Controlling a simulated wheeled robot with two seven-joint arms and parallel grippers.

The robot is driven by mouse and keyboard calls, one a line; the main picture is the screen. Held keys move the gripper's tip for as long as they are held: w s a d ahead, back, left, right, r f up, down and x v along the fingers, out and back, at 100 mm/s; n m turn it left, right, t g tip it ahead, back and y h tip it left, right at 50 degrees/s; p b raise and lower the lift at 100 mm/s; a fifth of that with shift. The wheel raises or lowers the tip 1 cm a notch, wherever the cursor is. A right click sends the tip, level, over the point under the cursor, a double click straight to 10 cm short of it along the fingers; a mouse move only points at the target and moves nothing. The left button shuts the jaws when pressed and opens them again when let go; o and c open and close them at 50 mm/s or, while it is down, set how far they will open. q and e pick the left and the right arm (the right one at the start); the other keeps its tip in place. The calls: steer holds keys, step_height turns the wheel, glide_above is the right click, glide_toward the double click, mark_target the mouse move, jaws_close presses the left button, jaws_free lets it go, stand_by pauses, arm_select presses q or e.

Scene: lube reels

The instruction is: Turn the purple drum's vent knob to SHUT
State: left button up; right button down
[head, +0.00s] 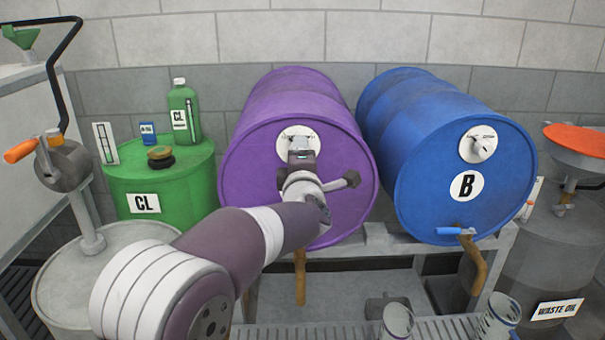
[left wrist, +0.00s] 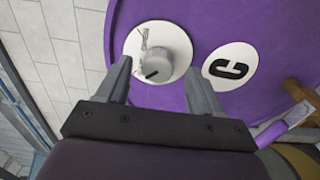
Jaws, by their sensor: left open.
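The purple drum (head: 290,98) lies on its side on a rack, its round end facing me. A white dial plate (head: 285,146) is near the top of that end, mostly behind my left gripper (head: 301,150). In the left wrist view the grey vent knob (left wrist: 152,62) sits on its white plate (left wrist: 133,46), with a dark mark on the knob. The open fingers of my left gripper (left wrist: 159,68) stand on either side of the knob, apparently apart from it. The plate's lettering is too small to read. My right gripper is not in view.
A blue drum (head: 425,150) marked B, with its own knob (head: 481,147) and blue tap (head: 456,231), lies to the right. A green drum (head: 180,190) carrying a bottle (head: 181,105) stands left. Jars (head: 397,322) stand on the grating below.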

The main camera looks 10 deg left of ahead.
arm_select(q)
steer(key=v, duration=1)
steer(key=s+d+f+m+g+h, duration=0.3)
steer(key=d+f+m+h, duration=0.1)
steer(key=f+m, duration=0.3)
steer(key=s+d+f+m+g+h, duration=0.2)
steer(key=d+f+m+g+h, duration=0.1)
steer(key=f+m, duration=0.5)
steer(key=s+a+f+m+g+y, duration=0.1)
steer(key=s+a+f+m+g, duration=0.35)
steer(key=s+f, duration=0.35)
steer(key=s+a+f+m+g+y, duration=0.1)
steer(key=s+a+f+m+g, duration=0.2)
steer(key=s+a+f+g, duration=0.5)
step_height(320, 180, up, 24)
steer(key=s+d+t+p, duration=0.1)
steer(key=s+t+p, duration=0.1)
steer(key=p, duration=1.9)
steer(key=shift+d+n+p, duration=0.35)
steer(key=shift+d+n, duration=0.05)
steer(key=shift+n, duration=0.05)
